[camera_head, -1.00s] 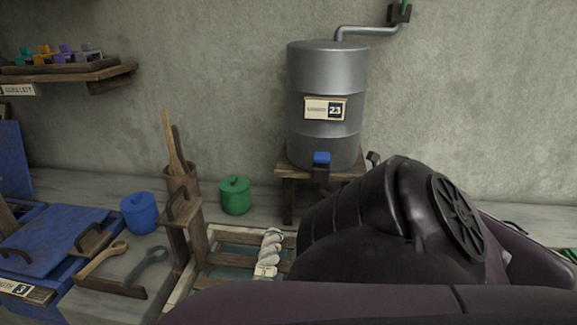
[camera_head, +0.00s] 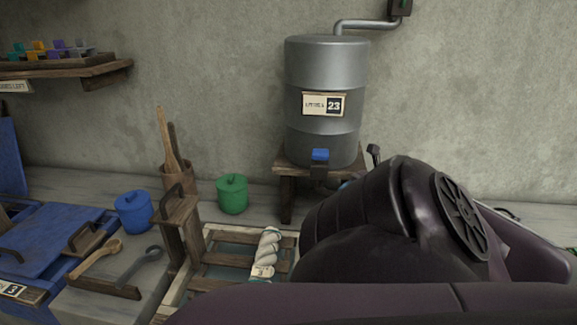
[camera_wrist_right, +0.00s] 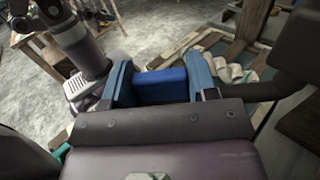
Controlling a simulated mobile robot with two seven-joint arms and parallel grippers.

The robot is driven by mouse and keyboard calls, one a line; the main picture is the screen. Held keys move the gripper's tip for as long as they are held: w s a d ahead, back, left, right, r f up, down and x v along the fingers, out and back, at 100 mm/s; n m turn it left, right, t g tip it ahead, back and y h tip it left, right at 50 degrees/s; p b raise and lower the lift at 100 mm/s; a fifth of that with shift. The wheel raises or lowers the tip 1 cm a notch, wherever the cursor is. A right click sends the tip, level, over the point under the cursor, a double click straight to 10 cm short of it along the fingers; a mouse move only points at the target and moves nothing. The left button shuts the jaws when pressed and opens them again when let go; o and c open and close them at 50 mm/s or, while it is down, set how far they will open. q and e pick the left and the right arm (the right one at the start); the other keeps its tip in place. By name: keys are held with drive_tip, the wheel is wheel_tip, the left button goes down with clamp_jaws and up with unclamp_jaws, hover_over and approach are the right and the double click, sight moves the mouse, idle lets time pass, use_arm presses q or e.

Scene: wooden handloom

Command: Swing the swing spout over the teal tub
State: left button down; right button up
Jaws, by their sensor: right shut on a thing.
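My right gripper (camera_wrist_right: 160,82) is shut on a blue block (camera_wrist_right: 163,86), with a blue finger on each side of it. A dark bar (camera_wrist_right: 268,88) runs to the right beside the gripper; I cannot tell whether it is the swing spout. In the head view my right arm hides this gripper and what it holds. A small dark upright part (camera_head: 374,153) shows just above that arm, beside the tank stand. I cannot make out the teal tub for certain. My left gripper is out of view.
A grey metal tank (camera_head: 326,75) with a blue tap (camera_head: 320,155) stands on a wooden stand (camera_head: 287,186) by the wall. A green pot (camera_head: 232,194), a blue pot (camera_head: 133,212) and a blue lidded box (camera_head: 50,240) stand left. The bench between pots and stand is clear.

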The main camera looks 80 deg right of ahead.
drive_tip(key=o, duration=1.3)
drive_tip(key=shift+s, duration=0.1)
drive_tip(key=shift+r, duration=0.15)
wheel_tip(320, 180, up, 20)
drive_tip(key=p, duration=0.1)
drive_tip(key=shift+p, duration=0.4)
